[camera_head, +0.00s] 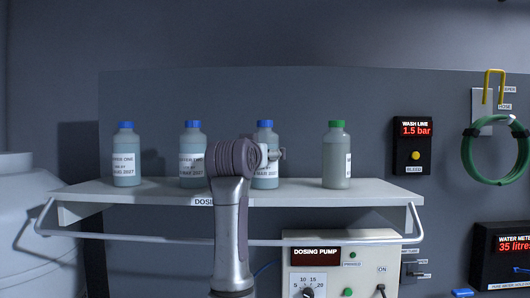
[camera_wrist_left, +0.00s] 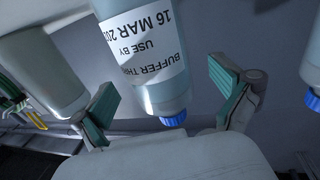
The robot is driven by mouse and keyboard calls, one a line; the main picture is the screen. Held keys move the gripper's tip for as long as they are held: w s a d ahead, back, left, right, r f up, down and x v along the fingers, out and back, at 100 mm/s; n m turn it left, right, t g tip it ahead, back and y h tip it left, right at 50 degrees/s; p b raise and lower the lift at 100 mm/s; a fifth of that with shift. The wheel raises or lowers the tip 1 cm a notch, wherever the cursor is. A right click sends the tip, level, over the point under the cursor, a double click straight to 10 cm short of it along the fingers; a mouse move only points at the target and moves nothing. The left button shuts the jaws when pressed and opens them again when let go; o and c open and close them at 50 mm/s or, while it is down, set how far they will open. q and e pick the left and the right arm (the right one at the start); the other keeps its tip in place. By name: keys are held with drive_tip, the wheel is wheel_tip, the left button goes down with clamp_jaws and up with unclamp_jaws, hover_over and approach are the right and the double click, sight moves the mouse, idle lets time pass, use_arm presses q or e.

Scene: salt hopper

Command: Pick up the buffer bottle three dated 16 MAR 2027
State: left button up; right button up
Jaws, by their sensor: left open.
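The buffer bottle three (camera_wrist_left: 145,45) hangs upside down in the left wrist view, its label reading BUFFER THREE, USE BY and 16 MAR, the year cut off. It has a blue cap. In the head view the same bottle (camera_head: 265,142) stands upright on the shelf, partly hidden by my left arm. My left gripper (camera_wrist_left: 163,80) is open, with a green-padded finger on either side of the bottle and visible gaps to it. In the head view the left gripper (camera_head: 277,154) is mostly hidden behind its wrist. My right gripper is not in view.
Buffer one (camera_head: 125,150) and a second blue-capped bottle (camera_head: 192,150) stand to the left on the shelf (camera_head: 390,192). A green-capped bottle (camera_head: 336,155) stands to the right. A rail (camera_head: 130,236) runs along the shelf front. The dosing pump (camera_head: 340,270) is below.

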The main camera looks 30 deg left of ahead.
use_arm(q)
drive_tip(key=p+x, duration=0.2)
drive_tip(key=x, duration=0.1)
drive_tip(key=shift+w+d+r, duration=0.1)
drive_tip(key=shift+w+r, duration=0.05)
drive_tip(key=shift+r, duration=0.1)
drive_tip(key=shift+w+f, duration=0.25)
drive_tip(key=shift+s+r, duration=0.1)
drive_tip(key=c, duration=1.5)
drive_tip(key=shift+r, duration=0.1)
drive_tip(key=shift+c, duration=0.9)
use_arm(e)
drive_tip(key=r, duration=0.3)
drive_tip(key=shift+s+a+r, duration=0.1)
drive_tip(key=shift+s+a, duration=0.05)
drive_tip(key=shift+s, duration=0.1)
use_arm(q)
drive_tip(key=shift+r, duration=0.1)
